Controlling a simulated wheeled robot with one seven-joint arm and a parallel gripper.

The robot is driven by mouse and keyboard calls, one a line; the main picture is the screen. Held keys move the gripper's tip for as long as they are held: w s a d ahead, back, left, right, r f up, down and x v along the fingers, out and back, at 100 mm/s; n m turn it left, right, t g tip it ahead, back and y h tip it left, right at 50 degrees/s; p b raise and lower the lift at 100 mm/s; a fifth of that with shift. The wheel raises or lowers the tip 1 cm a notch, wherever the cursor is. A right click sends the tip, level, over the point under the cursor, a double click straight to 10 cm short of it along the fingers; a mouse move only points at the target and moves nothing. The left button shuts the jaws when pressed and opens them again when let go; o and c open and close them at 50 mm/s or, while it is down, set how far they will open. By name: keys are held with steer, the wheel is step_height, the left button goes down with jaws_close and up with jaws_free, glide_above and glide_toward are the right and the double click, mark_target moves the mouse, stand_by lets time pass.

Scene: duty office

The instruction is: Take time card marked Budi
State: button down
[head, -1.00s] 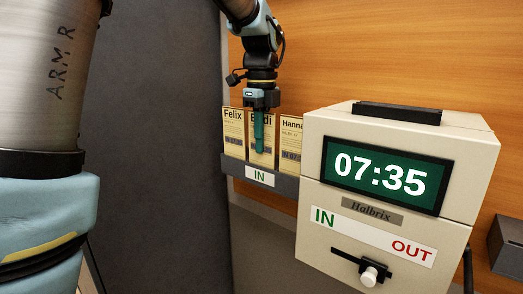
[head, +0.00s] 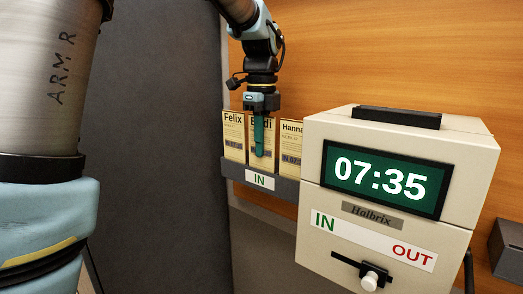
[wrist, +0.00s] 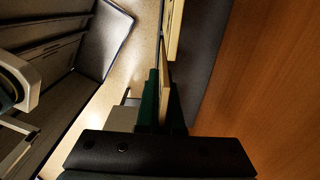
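The time card marked Budi (head: 256,124) stands upright in the middle of the grey IN rack (head: 234,172). Its name is partly covered by my gripper (head: 259,153), which points down in front of it. In the wrist view, the card (wrist: 165,75) shows edge-on between the two green fingers (wrist: 163,108). The fingers are close together, one on each side, and appear shut on it. The card's lower part is hidden by the rack.
The Felix card (head: 233,130) stands left of Budi, the Hanna card (head: 291,140) right. The cream time clock (head: 400,210), reading 07:35, stands close on the right. An orange wood wall (head: 350,50) is behind; a dark panel (head: 155,150) is at left.

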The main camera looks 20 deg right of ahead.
step_height(320, 180, up, 10)
steer(key=shift+b, duration=1)
